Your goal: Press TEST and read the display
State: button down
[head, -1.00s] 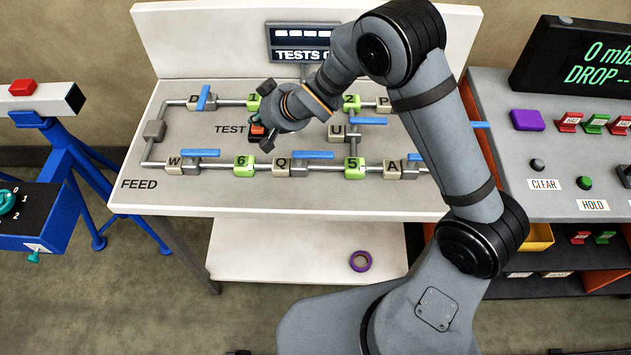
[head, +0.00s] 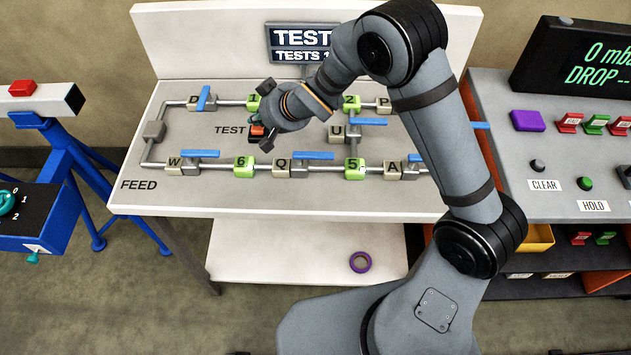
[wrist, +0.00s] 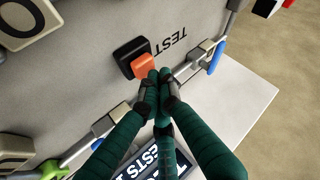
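The TEST button is an orange-red rocker in a black housing, beside the TEST label on the panel. It shows in the head view (head: 257,130) and in the wrist view (wrist: 143,65). My gripper (wrist: 160,77) has its dark green fingers brought together, with nothing between them. The fingertips are at the button's edge and seem to touch it; exact contact is hard to tell. The display (head: 302,44) at the back of the bench reads "TEST" on top and "TESTS 1" below; my arm covers its right end. It shows upside down and partly hidden in the wrist view (wrist: 140,165).
A console (head: 560,150) with a green-text screen stands at right. A blue stand (head: 60,140) is at left. A purple ring (head: 360,262) lies on the lower shelf.

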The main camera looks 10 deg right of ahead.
aim_at(259, 128)
jog(key=shift+r, duration=0.25)
notch_tip(259, 128, up, 6)
jog(key=p, duration=0.4)
dwell(0.3)
dwell(0.5)
